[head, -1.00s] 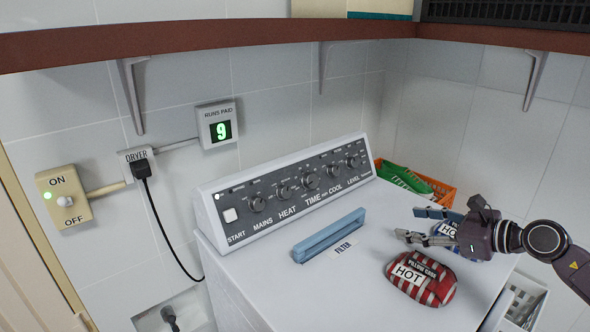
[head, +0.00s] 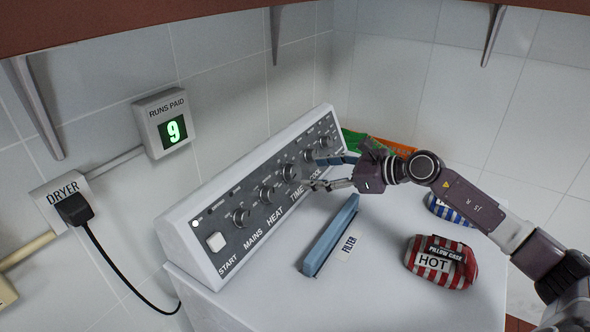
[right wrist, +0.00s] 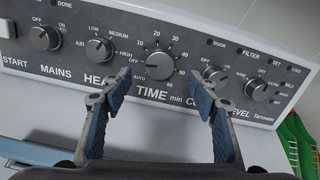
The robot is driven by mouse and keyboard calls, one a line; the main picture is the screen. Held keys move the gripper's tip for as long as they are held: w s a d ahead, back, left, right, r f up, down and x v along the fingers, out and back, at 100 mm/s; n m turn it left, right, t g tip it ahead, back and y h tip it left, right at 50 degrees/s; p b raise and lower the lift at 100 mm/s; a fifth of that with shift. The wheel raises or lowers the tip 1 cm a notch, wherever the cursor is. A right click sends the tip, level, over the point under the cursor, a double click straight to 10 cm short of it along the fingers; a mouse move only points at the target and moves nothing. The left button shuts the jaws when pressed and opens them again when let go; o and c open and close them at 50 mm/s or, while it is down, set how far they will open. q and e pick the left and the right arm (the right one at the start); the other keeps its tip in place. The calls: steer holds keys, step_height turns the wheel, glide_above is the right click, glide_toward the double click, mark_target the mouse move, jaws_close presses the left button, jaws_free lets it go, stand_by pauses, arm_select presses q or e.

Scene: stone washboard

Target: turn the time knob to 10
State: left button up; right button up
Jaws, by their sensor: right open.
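The time knob (right wrist: 158,66) is a round dark knob in the middle of the dryer's control panel (right wrist: 75,68). Its scale runs through 10, 20 and upward around the top, with AUTO at lower left. Its pointer mark looks turned to the left, short of the 10; the exact setting is hard to read. In the head view the time knob (head: 289,172) is just left of my right gripper (head: 316,172). In the right wrist view the gripper (right wrist: 160,93) is open and empty, its fingers on either side below the knob, apart from it. My left gripper is out of view.
Other knobs flank it: heat (right wrist: 100,49) and cool (right wrist: 215,77). A blue filter handle (head: 331,236) stands up from the dryer top. A red striped pillow-case bag (head: 441,263) and a blue striped bag (head: 449,210) lie on the right. The runs-paid display (head: 172,132) reads 9.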

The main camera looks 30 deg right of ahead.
mark_target(297, 173)
steer(key=p+x, duration=0.1)
steer(key=x, duration=0.4)
steer(key=shift+a+r+p, duration=0.1)
steer(key=shift+r+p, duration=0.05)
steer(key=shift+p, duration=0.15)
steer(key=shift+w+a+f, duration=0.25)
steer(key=shift+w+f, duration=0.1)
steer(key=shift+w, duration=0.1)
steer(key=shift+c, duration=0.6)
steer(key=c, duration=1)
